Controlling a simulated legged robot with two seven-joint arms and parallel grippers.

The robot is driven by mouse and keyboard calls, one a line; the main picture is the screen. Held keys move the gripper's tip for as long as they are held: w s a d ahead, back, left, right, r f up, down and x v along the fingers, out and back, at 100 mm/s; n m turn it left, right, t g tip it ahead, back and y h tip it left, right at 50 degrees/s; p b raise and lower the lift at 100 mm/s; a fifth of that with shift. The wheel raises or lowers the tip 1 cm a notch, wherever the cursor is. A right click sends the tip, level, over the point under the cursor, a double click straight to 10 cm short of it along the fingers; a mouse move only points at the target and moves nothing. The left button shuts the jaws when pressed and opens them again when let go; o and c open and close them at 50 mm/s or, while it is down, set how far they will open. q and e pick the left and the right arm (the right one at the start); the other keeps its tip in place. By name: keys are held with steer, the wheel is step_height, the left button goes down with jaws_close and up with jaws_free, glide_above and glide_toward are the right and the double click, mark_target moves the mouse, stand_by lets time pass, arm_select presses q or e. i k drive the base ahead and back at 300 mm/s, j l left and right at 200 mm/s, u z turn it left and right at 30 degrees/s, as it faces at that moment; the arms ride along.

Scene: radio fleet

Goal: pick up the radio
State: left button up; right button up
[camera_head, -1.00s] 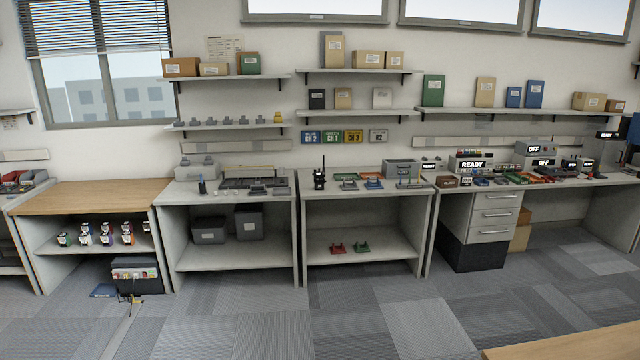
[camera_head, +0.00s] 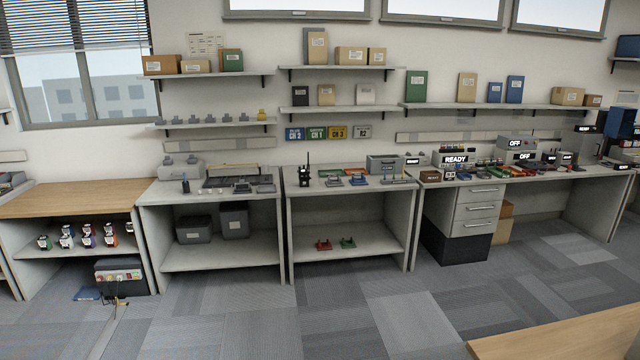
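A black handheld radio (camera_head: 304,176) with an upright antenna stands on the left part of the middle grey workbench (camera_head: 340,191). It is some distance ahead of me, slightly left of the picture's middle. Neither of my grippers shows in the head view.
Left of the radio is a bench with grey trays (camera_head: 240,182); farther left is a wood-topped bench (camera_head: 75,199). Right stands a drawer cabinet (camera_head: 470,218) under a bench crowded with devices. Open carpet (camera_head: 300,310) lies in front. A wooden tabletop (camera_head: 570,336) juts in at lower right.

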mark_target(303, 181)
steer(key=i, duration=4.65)
steer(key=i+u, duration=0.15)
steer(key=i, duration=0.35)
steer(key=i+l+u, duration=0.1)
steer(key=i, duration=0.45)
